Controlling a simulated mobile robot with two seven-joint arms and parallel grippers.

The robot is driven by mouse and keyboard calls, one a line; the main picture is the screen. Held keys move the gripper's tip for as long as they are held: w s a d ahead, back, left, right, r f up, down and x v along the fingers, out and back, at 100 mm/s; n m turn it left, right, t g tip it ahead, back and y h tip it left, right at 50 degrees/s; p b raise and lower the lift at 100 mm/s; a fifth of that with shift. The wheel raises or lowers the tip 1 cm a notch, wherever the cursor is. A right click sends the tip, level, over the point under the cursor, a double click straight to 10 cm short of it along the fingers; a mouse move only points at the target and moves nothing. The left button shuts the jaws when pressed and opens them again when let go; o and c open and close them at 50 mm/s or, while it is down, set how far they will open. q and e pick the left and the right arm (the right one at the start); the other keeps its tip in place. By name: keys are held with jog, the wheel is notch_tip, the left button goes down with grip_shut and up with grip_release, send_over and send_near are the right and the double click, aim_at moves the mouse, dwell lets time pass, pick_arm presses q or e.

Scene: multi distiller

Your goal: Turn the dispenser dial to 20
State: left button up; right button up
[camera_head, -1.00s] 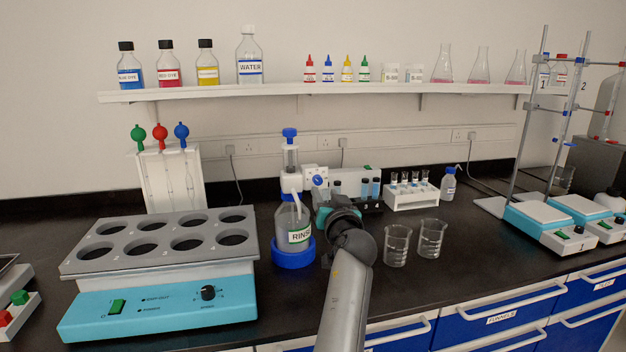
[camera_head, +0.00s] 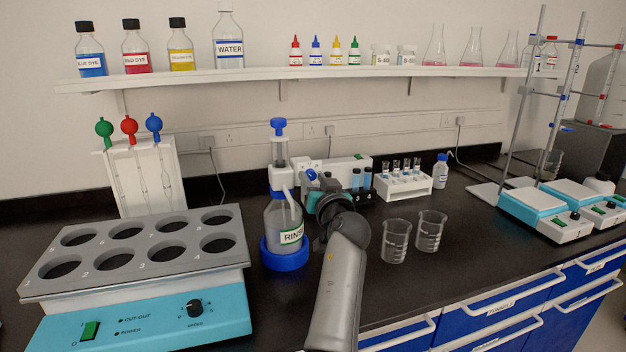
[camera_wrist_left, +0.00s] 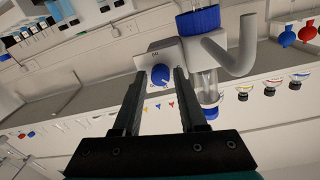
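The dispenser stands on the bench in the head view, a clear bottle (camera_head: 283,222) labelled RINSE in a blue base ring, with a blue-topped pump. The dial (camera_wrist_left: 160,76) shows in the left wrist view between the fingertips, with narrow gaps on either side. Its number scale is too small to read. My left gripper (camera_head: 317,188) is at the dial, its fingers (camera_wrist_left: 160,72) apart and empty. My arm partly hides the area below the dial. My right gripper is out of view.
Two empty beakers (camera_head: 396,241) stand right of my left arm. A tube rack (camera_head: 403,188) is behind them. A block with round wells (camera_head: 140,255) fills the left front. A white device (camera_head: 345,170) stands close behind the dispenser.

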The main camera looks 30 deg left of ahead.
pick_arm(q)
grip_shut()
jog(key=shift+m, duration=0.3)
jog(key=m+p, duration=0.1)
jog(key=m, duration=0.1)
jog(key=m+p, duration=0.1)
jog(key=shift+r+m, duration=0.2)
jog(key=shift+m, duration=0.2)
jog(key=m+p, duration=0.2)
jog(key=m, duration=0.2)
jog(key=shift+p, duration=0.4)
jog(key=m+p, duration=0.3)
jog(key=m, duration=0.2)
jog(key=shift+r+m+g, duration=0.1)
jog(key=shift+m+g, duration=0.2)
jog(key=shift+m+p, duration=1.1)
jog(key=shift+m, duration=0.5)
